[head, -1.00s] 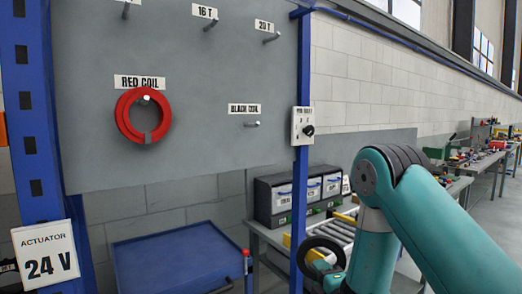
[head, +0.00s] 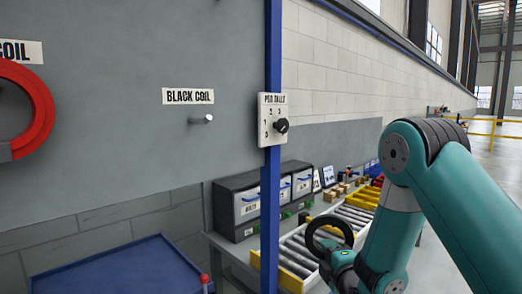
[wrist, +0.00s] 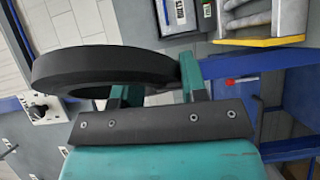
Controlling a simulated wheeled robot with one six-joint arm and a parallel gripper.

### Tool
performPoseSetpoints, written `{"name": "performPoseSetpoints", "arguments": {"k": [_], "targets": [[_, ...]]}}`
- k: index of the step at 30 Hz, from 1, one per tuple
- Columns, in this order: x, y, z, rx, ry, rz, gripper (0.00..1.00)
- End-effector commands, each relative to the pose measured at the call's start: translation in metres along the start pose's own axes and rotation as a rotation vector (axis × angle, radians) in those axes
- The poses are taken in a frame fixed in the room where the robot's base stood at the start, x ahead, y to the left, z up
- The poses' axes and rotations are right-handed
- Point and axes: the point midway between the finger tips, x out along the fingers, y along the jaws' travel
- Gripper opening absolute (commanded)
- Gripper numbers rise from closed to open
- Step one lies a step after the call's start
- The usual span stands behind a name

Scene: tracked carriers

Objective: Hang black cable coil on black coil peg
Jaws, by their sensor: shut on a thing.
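The black cable coil (head: 328,232) is a dark ring at the end of my arm, low in the head view. It also fills the upper left of the wrist view (wrist: 100,66). My gripper (wrist: 150,92) is shut on the coil's rim, with its teal fingers at the coil's near edge. In the head view my gripper (head: 336,259) is small and partly hidden by the coil. The black coil peg (head: 207,118) is a short light-tipped peg on the grey panel, under the "BLACK COIL" label (head: 188,96). The peg is bare, up and left of the held coil.
A red coil (head: 38,105) hangs at the panel's left. A blue post (head: 272,150) with a "PEG TALLY" dial box (head: 273,119) stands between peg and arm. A roller conveyor (head: 300,252) and drawer bins (head: 262,197) lie behind. A blue table (head: 115,270) sits below.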

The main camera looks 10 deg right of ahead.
Motion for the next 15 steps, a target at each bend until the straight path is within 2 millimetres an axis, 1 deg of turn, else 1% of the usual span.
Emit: {"name": "performPoseSetpoints", "arguments": {"k": [1, 3, 8, 11, 14, 15], "targets": [[0.005, 0.015, -0.009, 0.008, 0.017, -0.002, 0.09], [0.01, 0.028, -0.019, 0.019, 0.041, -0.024, 0.09], [0.015, 0.067, -0.052, 0.037, 0.134, -0.072, 0.09], [0.013, 0.094, -0.076, 0.046, 0.21, -0.106, 0.09], [0.005, 0.128, -0.103, 0.049, 0.31, -0.144, 0.09], [-0.001, 0.143, -0.116, 0.049, 0.36, -0.161, 0.09]]}}
